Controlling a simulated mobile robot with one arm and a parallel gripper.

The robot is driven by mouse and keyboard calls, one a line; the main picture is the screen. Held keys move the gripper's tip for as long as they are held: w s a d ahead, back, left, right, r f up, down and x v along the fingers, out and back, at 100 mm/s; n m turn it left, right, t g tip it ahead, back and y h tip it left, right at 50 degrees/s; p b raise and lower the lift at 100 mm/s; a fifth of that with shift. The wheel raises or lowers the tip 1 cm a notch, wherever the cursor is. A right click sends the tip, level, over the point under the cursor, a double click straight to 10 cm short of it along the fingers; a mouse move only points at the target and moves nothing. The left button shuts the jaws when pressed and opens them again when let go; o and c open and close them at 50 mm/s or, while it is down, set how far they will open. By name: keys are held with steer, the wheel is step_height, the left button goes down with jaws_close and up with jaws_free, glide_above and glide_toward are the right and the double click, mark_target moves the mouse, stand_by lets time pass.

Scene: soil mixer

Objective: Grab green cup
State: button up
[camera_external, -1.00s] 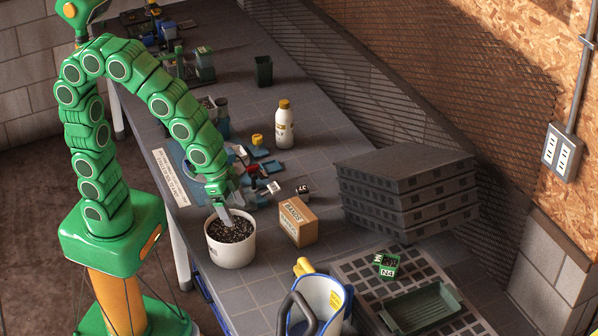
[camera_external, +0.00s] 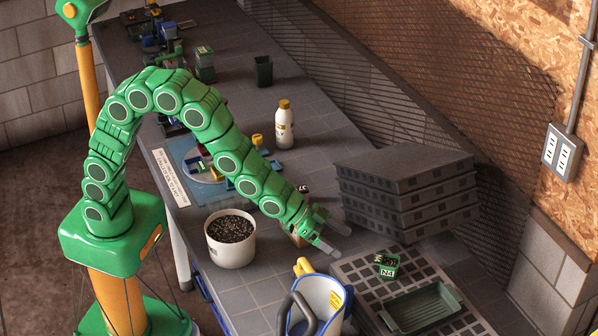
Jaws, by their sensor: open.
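A dark green square cup (camera_external: 263,70) stands upright at the back of the bench, well away from my gripper. A small green block-like container (camera_external: 387,266) with white lettering sits on the grey grid tray at the front right. My gripper (camera_external: 334,240) is open and empty, at the end of my green arm.
A white pot of soil (camera_external: 231,240) stands left of my gripper. Stacked grey trays (camera_external: 405,190) stand to the right. A white-blue jug (camera_external: 320,302), a green tray (camera_external: 425,308) and the grid tray (camera_external: 352,272) are in front.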

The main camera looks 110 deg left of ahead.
mark_target(381, 259)
steer(key=shift+t, duration=0.8)
steer(key=x, duration=0.4)
steer(key=shift+w+a, duration=0.1)
steer(key=shift+a, duration=0.2)
steer(key=shift+w+f, duration=0.1)
steer(key=shift+w, duration=0.65)
steer(key=shift+f+x, duration=0.2)
steer(key=shift+x, duration=2.95)
steer(key=shift+w+a, duration=0.25)
steer(key=shift+w, duration=0.1)
steer(key=shift+c, duration=0.5)
steer(key=c, duration=1)
